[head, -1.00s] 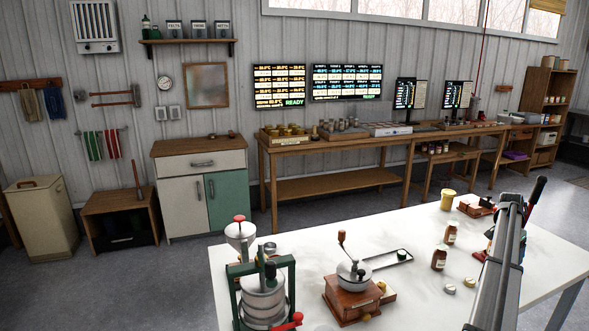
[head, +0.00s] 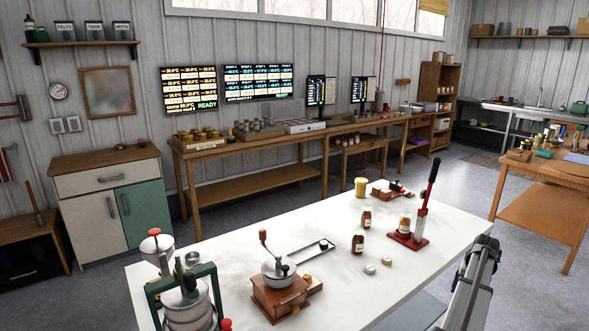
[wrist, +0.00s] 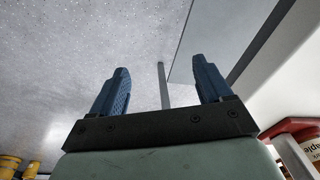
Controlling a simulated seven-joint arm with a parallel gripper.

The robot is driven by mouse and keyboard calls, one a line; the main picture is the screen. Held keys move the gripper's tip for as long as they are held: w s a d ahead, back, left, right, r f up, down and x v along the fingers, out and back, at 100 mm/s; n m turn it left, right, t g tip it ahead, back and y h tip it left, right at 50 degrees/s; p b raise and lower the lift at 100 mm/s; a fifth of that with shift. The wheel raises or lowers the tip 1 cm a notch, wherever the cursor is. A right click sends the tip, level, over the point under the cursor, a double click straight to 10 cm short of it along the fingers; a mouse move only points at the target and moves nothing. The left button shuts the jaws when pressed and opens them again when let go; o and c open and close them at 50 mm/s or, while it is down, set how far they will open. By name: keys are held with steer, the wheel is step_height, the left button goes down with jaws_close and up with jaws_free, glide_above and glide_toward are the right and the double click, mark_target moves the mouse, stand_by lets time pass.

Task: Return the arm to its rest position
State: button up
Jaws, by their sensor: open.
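My gripper (wrist: 160,64) shows in the wrist view with its two blue fingers wide apart and nothing between them. Past the fingers are the grey speckled floor (wrist: 60,50) and a thin post. In the head view only a grey link of my arm shows at the lower right, beside the right edge of the white table (head: 345,265). My gripper itself is not visible there.
A red lever press (head: 408,238) stands near the table's right edge, with small brown bottles (head: 358,242) beside it. A mill with a wooden base (head: 280,297) and a green-framed press (head: 186,300) stand nearer. A wooden table (head: 545,205) is at the right.

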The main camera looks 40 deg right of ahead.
steer(key=w+a+f+y, duration=0.1)
steer(key=w+a+f, duration=0.2)
steer(key=a+f, duration=0.35)
steer(key=w+a+f+t+y, duration=0.1)
steer(key=w+a+f+y, duration=0.15)
steer(key=a+f, duration=0.4)
steer(key=w+a+f+y, duration=0.1)
steer(key=w+a+f, duration=0.2)
steer(key=a+f, duration=0.4)
steer(key=w+a+f+y, duration=0.1)
steer(key=a+f+y, duration=0.1)
steer(key=a+f, duration=0.7)
steer(key=w+a+f+y, duration=0.1)
steer(key=a+f, duration=0.4)
steer(key=a, duration=0.8)
steer(key=a+f+n+g, duration=0.3)
steer(key=a+n+g, duration=0.2)
steer(key=a, duration=1.8)
steer(key=s+a+n+g+h, duration=0.4)
steer(key=s+a+n+h, duration=0.2)
steer(key=s+a, duration=0.7)
steer(key=a+n, duration=0.1)
steer(key=n, duration=0.1)
steer(key=shift+s+n, duration=0.15)
steer(key=shift+n, duration=0.15)
